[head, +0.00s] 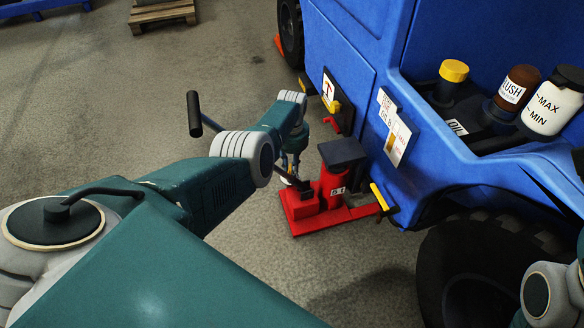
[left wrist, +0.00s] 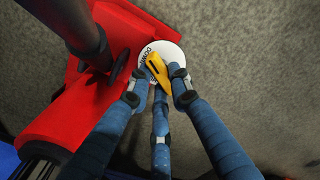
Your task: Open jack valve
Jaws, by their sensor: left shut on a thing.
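The red jack (head: 333,188) stands on the floor beside the blue vehicle, with a dark pad on top. My left gripper (head: 291,170) is at its near left side, partly hidden by its own arm. In the left wrist view, the yellow valve handle (left wrist: 157,71) sits over a white round plate (left wrist: 172,50) with partly covered lettering. The blue fingers of my left gripper (left wrist: 160,78) are shut around the yellow handle. The red jack body (left wrist: 75,110) lies to the left. My right gripper is out of view.
A dark pole (left wrist: 72,25) rises from the jack; a black grip (head: 195,114) shows behind my left arm. The blue vehicle (head: 350,60) stands close behind, with a tyre (head: 475,265) at right. Bottles stand in its bay. Grey floor at left is open; a pallet (head: 162,14) lies far back.

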